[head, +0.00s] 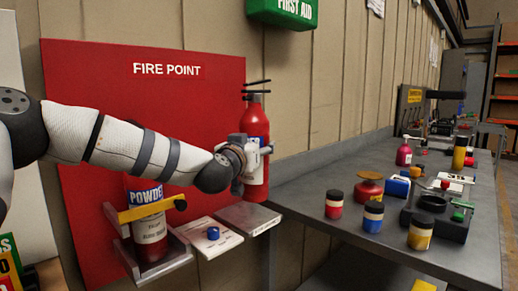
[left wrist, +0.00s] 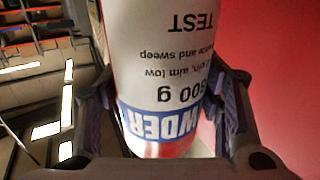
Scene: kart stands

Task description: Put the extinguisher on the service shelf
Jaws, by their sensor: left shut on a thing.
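A red extinguisher (head: 257,115) with a black handle stands upright in my left gripper (head: 256,150), right of the red fire point board (head: 90,75). In the left wrist view its white and blue label (left wrist: 165,70) lies between the two fingers of the left gripper (left wrist: 165,108). Its base is at the back of a small grey shelf (head: 262,222), likely the service shelf; I cannot tell whether they touch. A second extinguisher (head: 150,230), labelled powder, stands in a bracket with a yellow strap, partly hidden behind my left arm. My right gripper is out of view.
A white plate with a blue knob (head: 213,234) sits between the bracket and the grey shelf. A grey workbench (head: 300,190) to the right carries several jars and tools. A green first aid box (head: 283,12) hangs above.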

